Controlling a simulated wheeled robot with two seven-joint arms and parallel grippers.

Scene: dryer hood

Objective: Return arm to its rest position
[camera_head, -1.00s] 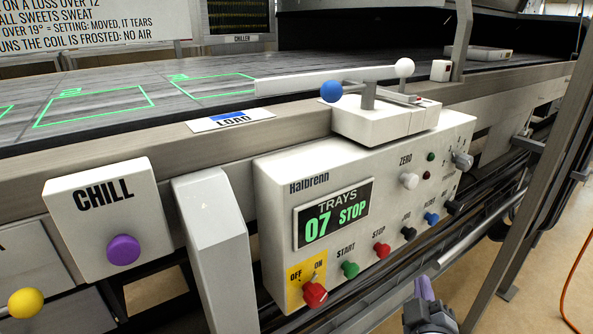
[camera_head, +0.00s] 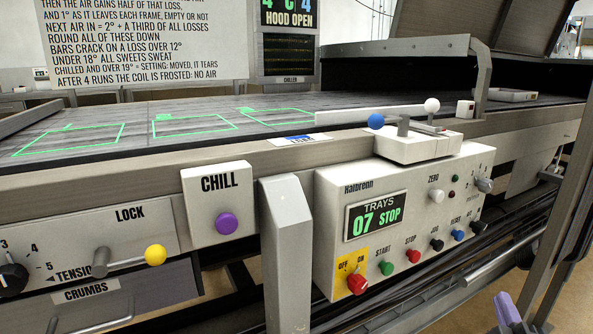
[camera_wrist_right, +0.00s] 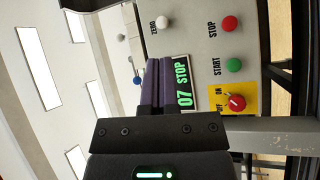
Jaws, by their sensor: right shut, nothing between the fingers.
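My right gripper (camera_head: 508,312) shows at the lower right edge of the head view, low and to the right of the control box. In the right wrist view its two purple fingers (camera_wrist_right: 158,85) are together with nothing between them. They appear in front of the Halbrenn control box (camera_head: 335,200), overlapping its display, and stand apart from it in the head view. The display (camera_head: 376,216) reads TRAYS 07 STOP. My left gripper is not in view.
A bench with green-outlined places (camera_head: 195,125) runs across the back. A CHILL panel with a purple button (camera_head: 227,223) and a LOCK lever with a yellow knob (camera_head: 155,255) are at left.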

